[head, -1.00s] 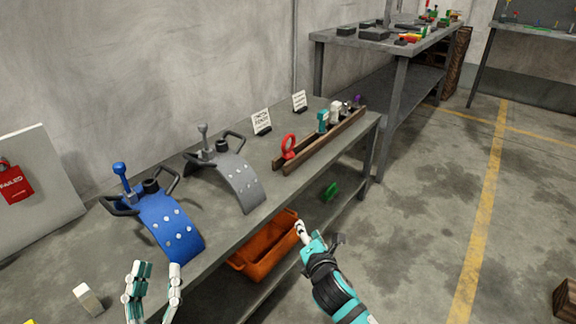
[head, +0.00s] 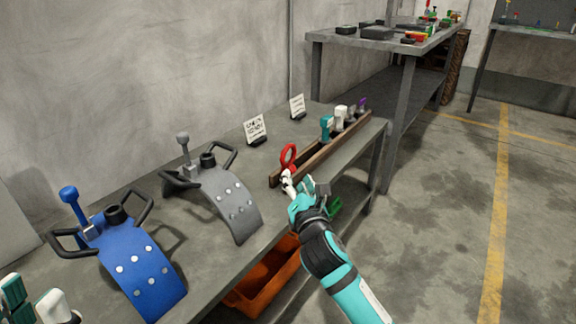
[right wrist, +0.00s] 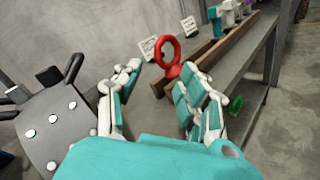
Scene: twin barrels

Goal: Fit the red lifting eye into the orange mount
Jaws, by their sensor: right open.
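The red lifting eye (head: 288,155) stands upright at the near end of a brown wooden rack on the bench. It also shows in the right wrist view (right wrist: 167,52), ahead of and between my fingers. My right gripper (head: 296,188) is open and empty, just short of the eye, with its fingers partly covering the eye's base in the head view. In the right wrist view the right gripper (right wrist: 155,90) has its fingers spread apart. My left gripper (head: 38,305) is at the lower left corner, partly cut off. I cannot make out an orange mount; an orange bin (head: 265,284) sits below the bench top.
The wooden rack (head: 345,137) also holds teal, white, grey and purple pieces. A grey curved panel (head: 225,195) and a blue one (head: 140,265), both with black handles, lie on the bench. Two white sign cards (head: 255,129) stand behind. A green item (head: 334,206) is on the lower shelf.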

